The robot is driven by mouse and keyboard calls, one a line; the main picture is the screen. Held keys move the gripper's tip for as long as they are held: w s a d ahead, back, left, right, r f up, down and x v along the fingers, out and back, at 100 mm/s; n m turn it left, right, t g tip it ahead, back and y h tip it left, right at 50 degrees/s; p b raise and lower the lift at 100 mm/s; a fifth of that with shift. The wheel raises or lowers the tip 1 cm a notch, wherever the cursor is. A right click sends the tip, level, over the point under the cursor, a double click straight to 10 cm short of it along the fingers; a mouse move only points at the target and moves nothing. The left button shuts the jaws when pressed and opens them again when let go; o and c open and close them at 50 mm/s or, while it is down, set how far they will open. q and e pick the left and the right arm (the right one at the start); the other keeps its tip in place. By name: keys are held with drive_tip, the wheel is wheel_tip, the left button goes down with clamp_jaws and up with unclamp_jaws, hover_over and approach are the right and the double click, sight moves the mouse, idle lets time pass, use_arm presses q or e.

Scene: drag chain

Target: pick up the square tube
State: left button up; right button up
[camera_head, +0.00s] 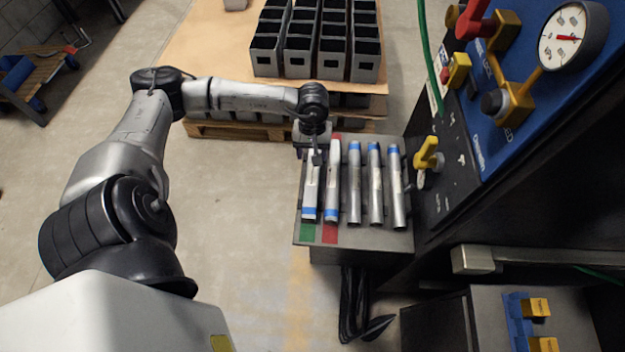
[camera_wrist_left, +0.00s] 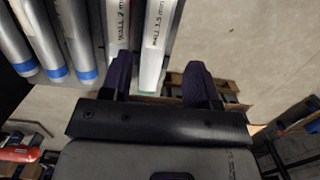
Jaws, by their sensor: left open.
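Several tubes lie side by side on a grey metal stand (camera_head: 285,232). The leftmost tube (camera_head: 311,190) looks flat-faced and square, with a white label and a blue band at its near end. In the left wrist view this tube (camera_wrist_left: 157,45) reads "WALL 1.5 mm". A similar labelled tube (camera_head: 332,185) lies beside it; in the wrist view it (camera_wrist_left: 118,25) reads "WALL 2 mm". My left gripper (camera_head: 316,158) is at the far end of the leftmost tube, open. Its fingers (camera_wrist_left: 160,85) show either side of that tube's end; contact is unclear. My right gripper is out of view.
Round tubes (camera_head: 375,190) with blue bands lie to the right. A dark machine panel with a gauge (camera_head: 567,38) and yellow handle (camera_head: 428,153) borders the stand.

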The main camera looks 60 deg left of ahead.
sight(313, 174)
use_arm(q)
drive_tip(key=f, duration=0.2)
drive_tip(key=f+b, duration=0.1)
drive_tip(key=f, duration=0.3)
drive_tip(key=shift+s+d, duration=0.15)
drive_tip(key=shift+d, duration=0.2)
drive_tip(key=shift+f+b, duration=1.25)
drive_tip(key=shift+f, duration=1.05)
drive_tip(key=shift+d+f, duration=0.1)
drive_tip(key=shift+f, duration=0.2)
drive_tip(key=shift+c, duration=0.3)
drive_tip(key=shift+c, duration=0.7)
drive_tip(key=c, duration=0.7)
drive_tip(key=shift+r, duration=0.1)
drive_tip(key=shift+c, duration=0.5)
drive_tip(key=shift+r, duration=0.1)
